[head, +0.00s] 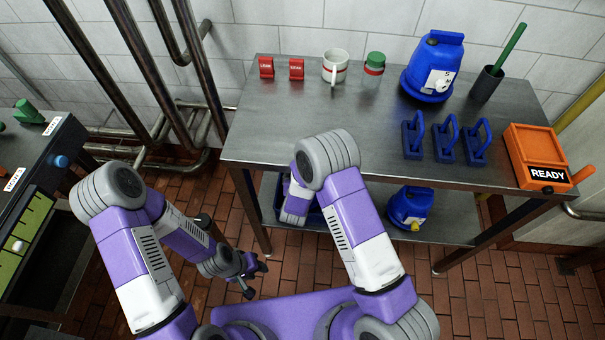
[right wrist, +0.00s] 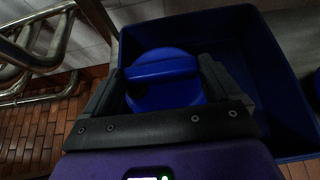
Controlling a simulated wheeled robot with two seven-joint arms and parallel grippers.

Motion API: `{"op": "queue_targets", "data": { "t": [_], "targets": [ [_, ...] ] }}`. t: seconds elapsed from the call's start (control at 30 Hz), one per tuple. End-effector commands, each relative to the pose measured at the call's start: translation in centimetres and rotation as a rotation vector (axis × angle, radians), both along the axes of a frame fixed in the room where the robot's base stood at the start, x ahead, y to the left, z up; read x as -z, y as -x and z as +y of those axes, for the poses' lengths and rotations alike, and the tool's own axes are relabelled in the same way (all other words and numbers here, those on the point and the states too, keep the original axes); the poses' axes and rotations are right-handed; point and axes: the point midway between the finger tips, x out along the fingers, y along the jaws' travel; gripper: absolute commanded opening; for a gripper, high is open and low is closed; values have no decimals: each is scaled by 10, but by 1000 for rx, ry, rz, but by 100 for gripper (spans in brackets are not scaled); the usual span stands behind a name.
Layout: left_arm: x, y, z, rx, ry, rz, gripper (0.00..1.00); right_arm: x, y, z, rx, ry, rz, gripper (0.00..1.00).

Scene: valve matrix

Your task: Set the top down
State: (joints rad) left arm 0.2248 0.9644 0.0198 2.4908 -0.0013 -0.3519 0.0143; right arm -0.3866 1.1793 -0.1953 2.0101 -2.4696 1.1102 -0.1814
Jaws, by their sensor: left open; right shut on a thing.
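The top, a round blue piece with a raised bar across it (right wrist: 163,80), sits between the two fingers of my right gripper (right wrist: 163,92) in the right wrist view. The right gripper is shut on it, over a blue bin (right wrist: 275,70). Whether the top touches the bin's floor I cannot tell. In the head view the right gripper is hidden behind my own arm, which reaches down to the lower shelf; part of the bin (head: 314,214) shows there. My left gripper (head: 256,279) is open and empty, low over the brick floor.
On the table (head: 300,120) stand red tags (head: 296,69), a mug (head: 335,67), a green-lidded jar (head: 374,64), a blue canister (head: 432,68), blue padlock-like pieces (head: 445,139) and an orange READY box (head: 537,150). Another blue canister (head: 410,207) is on the lower shelf. Pipes (head: 150,140) stand left.

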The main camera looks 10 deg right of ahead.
Motion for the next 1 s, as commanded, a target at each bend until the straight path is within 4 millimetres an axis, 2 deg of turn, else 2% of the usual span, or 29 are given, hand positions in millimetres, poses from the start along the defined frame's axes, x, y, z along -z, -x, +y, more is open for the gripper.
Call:
{"op": "queue_targets", "data": {
  "t": [0.03, 0.1, 0.4, 0.57, 0.9, 1.0],
  "targets": [
    [0, 0, 0, 0, 0, 0, 40, 1, 0, 0, 0, 1, 0, 92],
    [0, 0, 0, 0, 0, 0, 40, 1, 0, 0, 1, 0, 0, 100],
    [0, 0, 0, 0, 0, 0, 40, -4, 0, 0, 0, 0, 0, 100],
    [-11, 0, 0, 0, 0, 0, 40, -16, 22, 7, -4, 2, 4, 100],
    [-32, 0, 0, 0, 0, 0, 40, -50, 82, 24, -3, 1, 2, 100],
    [-34, 0, 0, 0, 0, 0, 40, -56, 92, 27, -2, 1, 1, 100]
  ]
}}
